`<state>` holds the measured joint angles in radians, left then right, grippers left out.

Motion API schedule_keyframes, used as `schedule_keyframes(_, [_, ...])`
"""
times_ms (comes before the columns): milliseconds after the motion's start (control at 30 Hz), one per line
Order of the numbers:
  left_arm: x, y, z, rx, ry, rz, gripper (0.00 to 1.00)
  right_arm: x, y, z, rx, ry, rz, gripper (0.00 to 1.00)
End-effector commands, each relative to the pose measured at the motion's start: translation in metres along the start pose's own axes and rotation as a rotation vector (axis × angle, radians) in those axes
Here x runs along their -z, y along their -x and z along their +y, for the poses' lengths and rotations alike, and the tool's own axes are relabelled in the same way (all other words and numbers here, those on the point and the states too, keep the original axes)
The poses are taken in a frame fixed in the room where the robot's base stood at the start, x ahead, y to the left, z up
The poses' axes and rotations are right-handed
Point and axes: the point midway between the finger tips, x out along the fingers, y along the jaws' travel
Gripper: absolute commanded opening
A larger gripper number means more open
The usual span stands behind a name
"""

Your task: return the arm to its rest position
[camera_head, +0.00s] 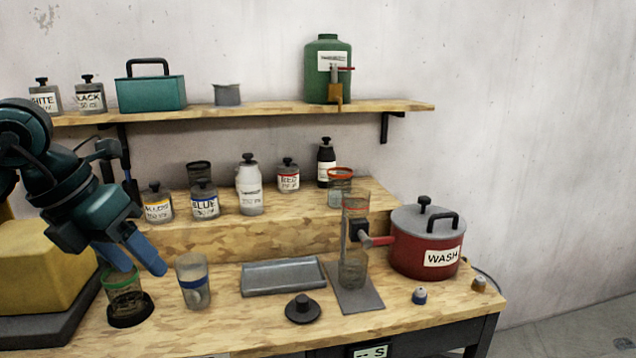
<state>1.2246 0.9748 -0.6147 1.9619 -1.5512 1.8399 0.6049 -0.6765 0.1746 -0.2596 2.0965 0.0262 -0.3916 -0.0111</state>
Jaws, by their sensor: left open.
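My left arm comes in from the left in the head view. My left gripper (139,257) is open, its two blue fingers pointing down and to the right. The fingertips are just above and beside a glass with a green rim (124,291), which stands in a dark round base on the wooden bench. I cannot tell whether a finger touches the rim. Nothing shows between the fingers. My right gripper does not show.
A grey tray (283,277), dark lid (302,309) and red WASH pot (426,242) are farther right. Labelled jars stand on the raised step (270,236). A yellow block (42,265) is at left. A shelf (260,110) hangs above.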

Motion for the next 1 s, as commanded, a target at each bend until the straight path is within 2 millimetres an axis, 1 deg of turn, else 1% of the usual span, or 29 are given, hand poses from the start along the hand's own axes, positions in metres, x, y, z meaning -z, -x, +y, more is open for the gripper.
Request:
schedule_keyframes(33, [0.002, -0.018, -0.018, 0.096, -0.027, 0.021, 0.55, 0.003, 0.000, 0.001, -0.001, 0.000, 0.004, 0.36])
schedule_keyframes(67, [0.003, -0.027, -0.029, 0.155, -0.040, 0.027, 0.55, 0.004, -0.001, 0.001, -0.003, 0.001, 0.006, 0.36])
schedule_keyframes(100, [0.004, -0.039, -0.045, 0.244, -0.054, 0.036, 0.55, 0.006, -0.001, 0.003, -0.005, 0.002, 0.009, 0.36])
schedule_keyframes(167, [0.008, -0.055, -0.071, 0.387, -0.066, 0.046, 0.55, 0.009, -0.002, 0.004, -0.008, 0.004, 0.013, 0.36])
schedule_keyframes(233, [0.013, -0.069, -0.103, 0.578, -0.059, 0.054, 0.55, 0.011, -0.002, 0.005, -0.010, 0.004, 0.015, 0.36])
schedule_keyframes(267, [0.016, -0.074, -0.117, 0.669, -0.046, 0.054, 0.55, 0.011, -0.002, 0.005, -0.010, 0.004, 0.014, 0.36])
schedule_keyframes(300, [0.018, -0.079, -0.136, 0.794, -0.017, 0.051, 0.55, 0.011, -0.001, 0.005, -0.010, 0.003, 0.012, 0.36])
schedule_keyframes(367, [0.020, -0.082, -0.161, 0.987, 0.053, 0.038, 0.55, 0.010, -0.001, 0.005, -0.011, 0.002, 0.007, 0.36])
schedule_keyframes(400, [0.020, -0.082, -0.173, 1.111, 0.117, 0.024, 0.55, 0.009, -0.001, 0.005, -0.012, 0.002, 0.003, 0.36])
schedule_keyframes(467, [0.017, -0.081, -0.186, 1.284, 0.238, -0.003, 0.55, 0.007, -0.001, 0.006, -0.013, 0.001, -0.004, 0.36])
schedule_keyframes(500, [0.013, -0.081, -0.190, 1.389, 0.335, -0.028, 0.55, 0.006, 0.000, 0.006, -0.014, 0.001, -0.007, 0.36])
schedule_keyframes(567, [0.007, -0.083, -0.190, 1.527, 0.504, -0.067, 0.55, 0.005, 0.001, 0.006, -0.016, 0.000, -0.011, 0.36])
schedule_keyframes(600, [0.002, -0.087, -0.185, 1.604, 0.632, -0.095, 0.55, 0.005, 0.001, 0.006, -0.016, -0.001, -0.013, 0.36])
schedule_keyframes(667, [-0.003, -0.098, -0.173, 1.694, 0.843, -0.141, 0.55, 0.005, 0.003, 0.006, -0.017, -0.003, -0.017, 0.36])
schedule_keyframes(700, [-0.005, -0.109, -0.162, 1.736, 0.997, -0.173, 0.55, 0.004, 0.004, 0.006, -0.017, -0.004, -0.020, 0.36])
schedule_keyframes(767, [-0.002, -0.131, -0.142, 1.766, 1.242, -0.219, 0.55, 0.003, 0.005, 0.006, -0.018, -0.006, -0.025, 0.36])
schedule_keyframes(800, [0.004, -0.150, -0.128, 1.764, 1.412, -0.247, 0.55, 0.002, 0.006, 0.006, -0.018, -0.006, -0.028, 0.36])
schedule_keyframes(867, [0.019, -0.182, -0.106, 1.728, 1.676, -0.283, 0.55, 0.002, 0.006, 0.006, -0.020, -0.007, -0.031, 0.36])
schedule_keyframes(900, [0.035, -0.205, -0.093, 1.680, 1.855, -0.302, 0.55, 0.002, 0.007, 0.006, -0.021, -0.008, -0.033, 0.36])
schedule_keyframes(967, [0.063, -0.238, -0.078, 1.584, 2.096, -0.320, 0.55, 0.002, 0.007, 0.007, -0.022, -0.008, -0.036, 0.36])
schedule_keyframes(1000, [0.084, -0.258, -0.071, 1.510, 2.241, -0.322, 0.55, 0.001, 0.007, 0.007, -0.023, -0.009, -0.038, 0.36])
